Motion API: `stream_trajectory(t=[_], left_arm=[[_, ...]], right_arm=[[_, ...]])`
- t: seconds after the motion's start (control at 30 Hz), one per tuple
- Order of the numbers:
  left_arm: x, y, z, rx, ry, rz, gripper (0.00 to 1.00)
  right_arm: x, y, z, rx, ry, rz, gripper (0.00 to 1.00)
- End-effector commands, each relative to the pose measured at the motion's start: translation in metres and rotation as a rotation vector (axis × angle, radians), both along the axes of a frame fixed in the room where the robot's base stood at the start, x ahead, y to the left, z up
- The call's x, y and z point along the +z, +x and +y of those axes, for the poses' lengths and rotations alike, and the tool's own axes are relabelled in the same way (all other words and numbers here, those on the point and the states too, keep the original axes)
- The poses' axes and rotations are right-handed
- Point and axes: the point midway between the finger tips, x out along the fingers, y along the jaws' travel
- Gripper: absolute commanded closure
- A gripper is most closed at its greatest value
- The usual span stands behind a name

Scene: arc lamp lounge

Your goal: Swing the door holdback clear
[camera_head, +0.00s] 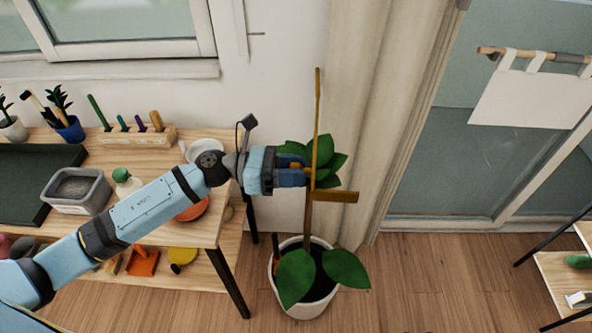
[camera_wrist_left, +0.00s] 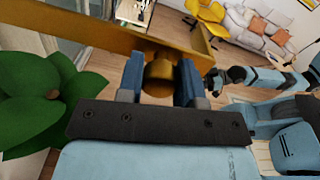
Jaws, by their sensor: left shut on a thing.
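The door holdback is a brass-coloured piece in front of the curtain. In the left wrist view a broad brass bar (camera_wrist_left: 70,30) crosses the upper left. My left gripper (camera_head: 307,178) reaches in from the left and is shut on the round brass knob (camera_wrist_left: 158,75), which shows between its blue fingers.
A potted plant (camera_head: 305,275) stands on the floor just below the gripper, its leaves behind and beside the holdback. A wooden bench (camera_head: 150,225) with tools and pots is at left. A beige curtain (camera_head: 385,120) hangs right behind. Floor between plant and right-hand shelf is clear.

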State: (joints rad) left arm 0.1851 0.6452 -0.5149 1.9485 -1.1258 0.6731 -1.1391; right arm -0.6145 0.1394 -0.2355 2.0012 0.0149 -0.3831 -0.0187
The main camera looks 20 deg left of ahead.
Motion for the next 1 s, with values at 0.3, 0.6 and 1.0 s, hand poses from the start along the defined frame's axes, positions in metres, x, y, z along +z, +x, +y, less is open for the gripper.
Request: stream_trajectory(t=[0.3,0.6,1.0], left_arm=[[0.000,-0.001,0.018,-0.057,0.001,-0.002,1.00],[0.000,-0.001,0.018,-0.054,0.002,-0.001,0.44],[-0.001,-0.002,0.025,-0.054,0.002,-0.001,0.41]], right_arm=[[-0.024,0.000,0.001,-0.013,0.014,0.031,0.57],[-0.018,0.003,0.001,-0.014,0.018,0.020,0.57],[-0.022,0.002,0.003,-0.013,0.020,0.024,0.57]])
